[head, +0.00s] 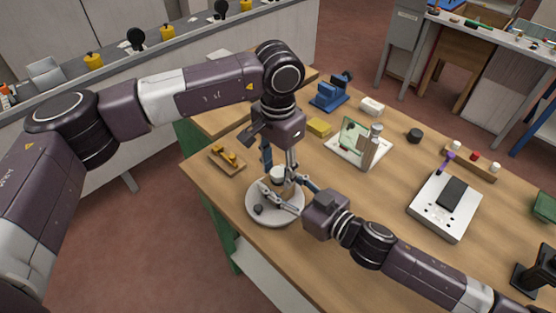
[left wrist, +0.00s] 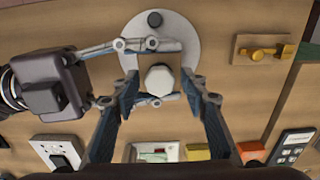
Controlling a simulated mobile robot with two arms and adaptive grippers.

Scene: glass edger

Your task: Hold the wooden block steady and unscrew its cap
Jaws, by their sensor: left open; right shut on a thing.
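The wooden block (head: 287,188) stands over a round grey plate and is mostly hidden by the fingers. My left gripper (head: 278,165) points down from above. In the left wrist view its open fingers (left wrist: 167,88) stand on both sides of the cap, with gaps between.
The round plate (head: 256,216) carries a small dark knob (head: 258,209). A wooden tray with a yellow piece (head: 226,156) lies to the left. A yellow block (head: 319,127), a stand with a green panel (head: 354,137) and a white device (head: 432,216) stand behind and right.

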